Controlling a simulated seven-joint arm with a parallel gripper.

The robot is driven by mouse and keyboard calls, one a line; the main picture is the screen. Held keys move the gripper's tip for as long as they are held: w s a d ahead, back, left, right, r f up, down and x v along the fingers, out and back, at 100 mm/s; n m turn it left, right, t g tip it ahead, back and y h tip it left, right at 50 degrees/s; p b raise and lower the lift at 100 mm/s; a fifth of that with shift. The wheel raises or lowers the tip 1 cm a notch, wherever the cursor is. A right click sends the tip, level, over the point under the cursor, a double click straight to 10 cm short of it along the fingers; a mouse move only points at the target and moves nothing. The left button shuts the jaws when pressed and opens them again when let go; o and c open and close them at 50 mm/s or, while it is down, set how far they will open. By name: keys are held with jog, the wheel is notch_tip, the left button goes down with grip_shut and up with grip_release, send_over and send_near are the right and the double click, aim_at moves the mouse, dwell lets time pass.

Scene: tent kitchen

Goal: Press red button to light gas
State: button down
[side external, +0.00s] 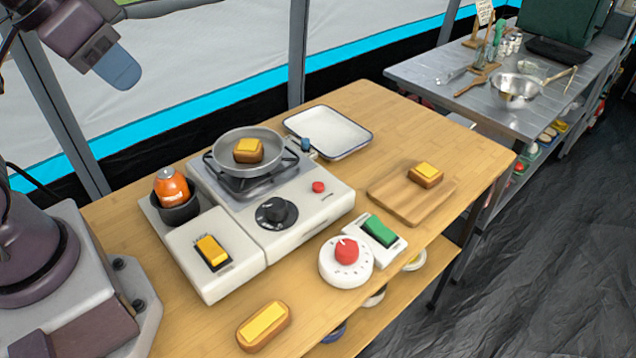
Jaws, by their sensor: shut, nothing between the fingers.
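The red button (318,187) is small and round, on the right side of the white gas stove's top (290,205). It stands clear of other things, with nothing touching it. A black knob (273,212) is on the stove's front. A grey pan (248,134) sits over the burner with a piece of bread topped with yellow in it. No flame shows under the pan. My gripper (118,70) is at the top left, raised above the table and well away from the button. Its blue-grey tip points down to the right. It is shut and holds nothing.
An orange gas canister (171,187) stands left of the stove, behind a yellow switch (211,250). In front are a white dial with a red knob (346,251) and a green switch (380,230). A cutting board (388,203) and white tray (327,131) lie beyond; bread (263,327) lies near the front.

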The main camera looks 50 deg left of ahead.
dwell(0.6)
jog(key=m+t+y, duration=0.1)
jog(key=m+t, duration=0.3)
jog(key=m, duration=0.4)
send_over(319, 187)
notch_tip(319, 187, down, 18)
jog(key=shift+r, duration=0.25)
jog(key=shift+f, duration=4.45)
